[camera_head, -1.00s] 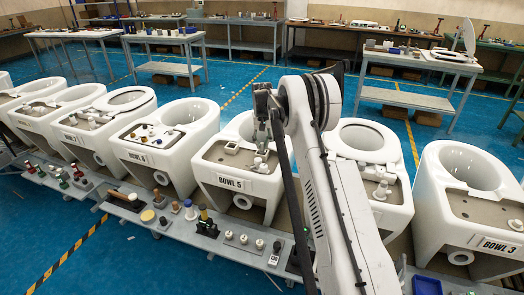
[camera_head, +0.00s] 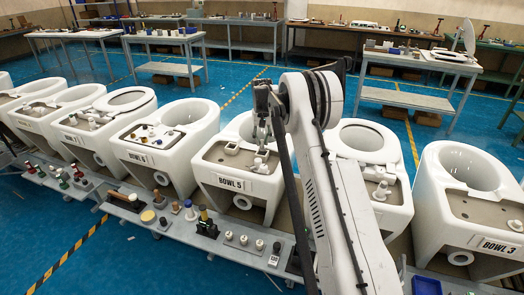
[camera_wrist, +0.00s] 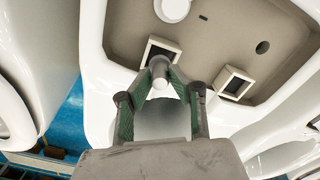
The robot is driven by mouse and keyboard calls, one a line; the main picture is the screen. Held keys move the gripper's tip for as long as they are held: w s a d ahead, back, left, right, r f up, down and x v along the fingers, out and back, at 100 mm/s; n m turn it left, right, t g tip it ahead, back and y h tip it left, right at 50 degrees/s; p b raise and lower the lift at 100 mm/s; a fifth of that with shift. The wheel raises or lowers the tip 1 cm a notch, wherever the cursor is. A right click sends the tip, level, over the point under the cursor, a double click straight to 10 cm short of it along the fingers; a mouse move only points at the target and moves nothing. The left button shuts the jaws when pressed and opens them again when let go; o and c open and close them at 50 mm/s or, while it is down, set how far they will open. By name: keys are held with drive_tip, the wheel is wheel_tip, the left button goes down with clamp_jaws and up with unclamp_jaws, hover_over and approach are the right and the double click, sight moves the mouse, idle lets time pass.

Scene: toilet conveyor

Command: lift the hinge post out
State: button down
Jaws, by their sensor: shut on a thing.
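The hinge post (camera_wrist: 158,70) is a short pale cylinder, held between my fingertips in the wrist view. My gripper (camera_wrist: 160,84) is shut on it, with green pads on both sides. The post overlaps the near edge of a square socket (camera_wrist: 150,45) on the bowl's rear deck; I cannot tell whether its lower end is inside or above it. In the head view my gripper (camera_head: 262,146) is over the right part of the BOWL 5 deck, with the pale post (camera_head: 261,162) below it. A second square socket (camera_wrist: 233,83) is open and empty.
BOWL 5 (camera_head: 236,186) stands between other white bowls, with BOWL 6 (camera_head: 150,158) on its left and another bowl (camera_head: 374,190) on its right. A grey rail shelf (camera_head: 215,240) with small parts runs in front. The deck has a round hole (camera_wrist: 262,47).

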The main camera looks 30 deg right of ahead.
sight(262, 140)
drive_tip(key=shift+r+p, duration=0.5)
drive_tip(key=shift+r, duration=1.65)
drive_tip(key=shift+a, duration=0.1)
